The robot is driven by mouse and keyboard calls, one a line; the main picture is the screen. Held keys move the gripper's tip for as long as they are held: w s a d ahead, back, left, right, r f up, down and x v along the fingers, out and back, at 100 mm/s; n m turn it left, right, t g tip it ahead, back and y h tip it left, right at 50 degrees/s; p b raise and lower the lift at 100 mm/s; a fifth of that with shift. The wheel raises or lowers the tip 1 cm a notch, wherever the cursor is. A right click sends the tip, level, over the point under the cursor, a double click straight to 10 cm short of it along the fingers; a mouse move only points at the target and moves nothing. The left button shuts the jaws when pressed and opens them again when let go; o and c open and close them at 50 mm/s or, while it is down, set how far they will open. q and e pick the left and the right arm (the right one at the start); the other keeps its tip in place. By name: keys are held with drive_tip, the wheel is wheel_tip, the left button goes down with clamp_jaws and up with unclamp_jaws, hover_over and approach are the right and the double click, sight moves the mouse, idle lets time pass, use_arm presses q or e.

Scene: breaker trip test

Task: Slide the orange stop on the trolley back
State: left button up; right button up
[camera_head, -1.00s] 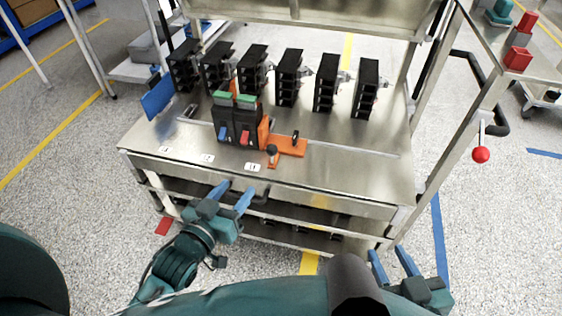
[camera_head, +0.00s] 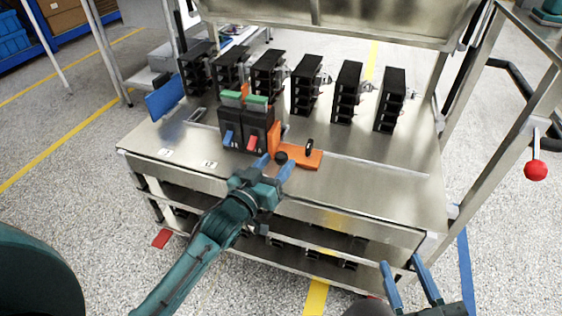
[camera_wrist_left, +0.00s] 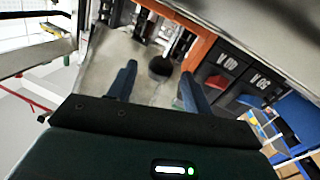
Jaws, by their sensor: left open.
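The orange stop (camera_head: 308,157) lies on the metal top of the trolley (camera_head: 385,190), against the right side of two dark breaker blocks (camera_head: 244,128). A dark round knob (camera_head: 282,157) stands at its front end, and a black upright piece stands on its right part. My left gripper (camera_head: 275,166) is open at the trolley's front edge, its blue fingers near the knob. In the left wrist view the knob (camera_wrist_left: 160,67) appears between and beyond the open fingers (camera_wrist_left: 155,85); contact is not visible. My right gripper (camera_head: 405,275) is open and empty at the lower right, away from the trolley top.
Several black breaker units (camera_head: 306,85) stand in a row at the back of the trolley. A blue plate (camera_head: 164,96) stands at the left edge. A red ball handle (camera_head: 536,171) hangs at the right. The trolley top at the right front is clear.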

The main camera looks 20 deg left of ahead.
use_arm(q)
drive_tip(key=shift+x, duration=1.5)
clamp_jaws()
